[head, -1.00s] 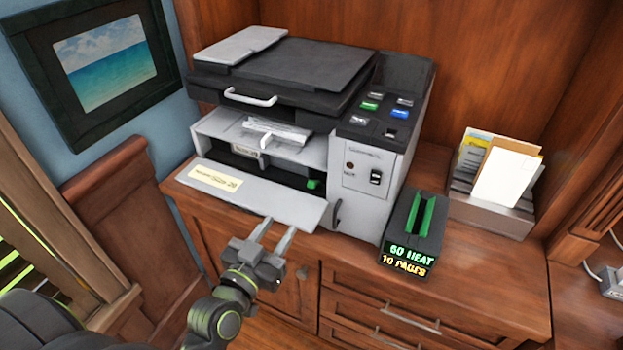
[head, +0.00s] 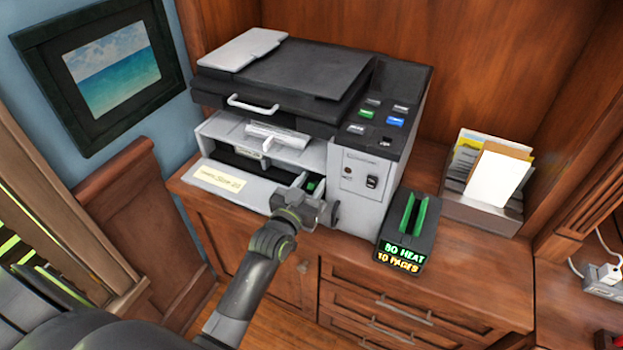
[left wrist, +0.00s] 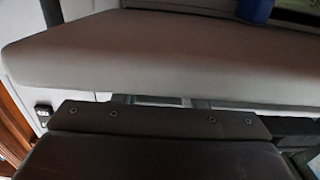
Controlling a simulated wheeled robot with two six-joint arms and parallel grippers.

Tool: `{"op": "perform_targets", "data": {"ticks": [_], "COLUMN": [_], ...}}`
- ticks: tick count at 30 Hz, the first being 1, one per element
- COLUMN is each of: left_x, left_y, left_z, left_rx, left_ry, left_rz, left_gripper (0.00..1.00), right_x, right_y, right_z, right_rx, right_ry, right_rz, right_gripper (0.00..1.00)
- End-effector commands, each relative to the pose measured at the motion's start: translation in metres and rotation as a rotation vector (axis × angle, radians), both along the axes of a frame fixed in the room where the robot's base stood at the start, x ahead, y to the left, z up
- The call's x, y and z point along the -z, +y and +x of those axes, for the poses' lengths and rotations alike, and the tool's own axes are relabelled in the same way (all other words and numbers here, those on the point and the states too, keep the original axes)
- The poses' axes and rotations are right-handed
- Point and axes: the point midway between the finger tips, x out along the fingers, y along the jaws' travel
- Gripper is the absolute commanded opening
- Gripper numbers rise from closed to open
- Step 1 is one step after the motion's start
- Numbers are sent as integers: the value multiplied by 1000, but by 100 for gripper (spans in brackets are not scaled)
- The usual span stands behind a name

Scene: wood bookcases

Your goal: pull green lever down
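A small green piece, likely the green lever (head: 318,186), shows inside the printer's open front, at the right end of the dark gap behind the lowered front panel (head: 240,187). My left gripper (head: 318,207) is at the right end of that panel, just in front of and below the green piece. Its fingers overlap the panel end and hide part of it; their gap is unclear. In the left wrist view a wide grey panel (left wrist: 170,55) fills the middle, with the finger ends mostly hidden under it. The green piece is not clear there. My right gripper is not in view.
The grey and black printer (head: 310,80) stands on a wooden cabinet (head: 350,275). Right of it are a black box (head: 408,235) with green strips and lit text, and a paper holder (head: 484,212). A framed picture (head: 105,70) hangs at left.

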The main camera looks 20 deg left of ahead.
Motion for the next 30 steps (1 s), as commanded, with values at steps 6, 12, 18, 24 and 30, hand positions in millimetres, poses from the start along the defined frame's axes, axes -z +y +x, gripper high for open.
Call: {"op": "perform_targets", "data": {"ticks": [6, 12, 18, 24, 30], "left_x": [0, 0, 0, 1, 5], "left_y": [0, 0, 0, 0, 0], "left_z": [6, 5, 5, 5, 5], "left_rx": [0, 0, 0, 0, 0], "left_ry": [1, 1, 1, 0, -21], "left_rz": [1, 1, 1, 1, -1], "left_gripper": [38, 36, 9, 0, 0], "right_x": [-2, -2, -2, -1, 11], "right_y": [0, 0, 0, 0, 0], "right_z": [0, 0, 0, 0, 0], "right_rx": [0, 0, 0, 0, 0], "right_ry": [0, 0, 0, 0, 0], "right_rz": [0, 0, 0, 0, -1], "right_gripper": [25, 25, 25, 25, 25]}}
